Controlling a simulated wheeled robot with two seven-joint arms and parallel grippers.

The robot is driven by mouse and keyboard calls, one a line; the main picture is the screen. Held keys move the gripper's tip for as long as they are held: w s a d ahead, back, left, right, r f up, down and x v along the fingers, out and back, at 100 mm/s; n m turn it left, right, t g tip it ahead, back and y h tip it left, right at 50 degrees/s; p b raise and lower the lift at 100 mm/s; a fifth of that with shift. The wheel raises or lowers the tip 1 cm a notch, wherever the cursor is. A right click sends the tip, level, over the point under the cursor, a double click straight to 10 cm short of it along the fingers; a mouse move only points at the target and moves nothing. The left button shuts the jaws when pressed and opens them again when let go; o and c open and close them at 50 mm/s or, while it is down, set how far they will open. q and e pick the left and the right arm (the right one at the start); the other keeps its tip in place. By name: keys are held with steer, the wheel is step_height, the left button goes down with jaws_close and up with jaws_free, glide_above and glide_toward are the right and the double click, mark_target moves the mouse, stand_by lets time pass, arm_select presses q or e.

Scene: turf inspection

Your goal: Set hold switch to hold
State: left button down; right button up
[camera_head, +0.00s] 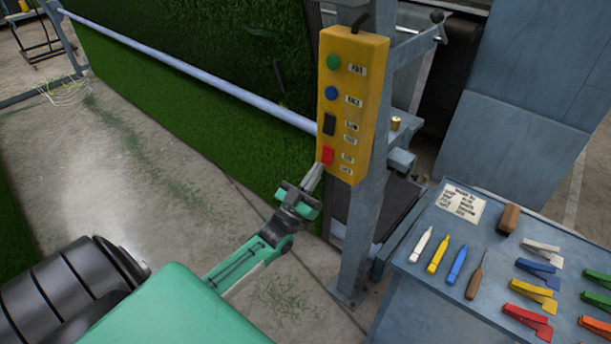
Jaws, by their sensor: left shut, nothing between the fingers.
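A yellow control box (352,105) is fixed to a blue-grey post. Down its front run a green button (333,62), a blue button (331,93), a black switch (329,124) and a red switch (327,155), each with a small label to its right. The labels are too small to read with certainty, so I cannot tell which one is the hold switch or how it is set. My left gripper (318,172) is shut and empty, its fingertips at the lower edge of the red switch; I cannot tell whether they touch. My right gripper is not in view.
A blue-grey table (424,297) at the lower right holds markers, a wooden-handled tool, a brown block, several coloured clips and a paper card (461,203). Green turf (190,85) hangs behind a long pale rail (190,69). The post (366,230) stands beneath the box.

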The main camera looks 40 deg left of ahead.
arm_select(q)
steer(key=shift+w, duration=0.4)
steer(key=shift+f, duration=0.1)
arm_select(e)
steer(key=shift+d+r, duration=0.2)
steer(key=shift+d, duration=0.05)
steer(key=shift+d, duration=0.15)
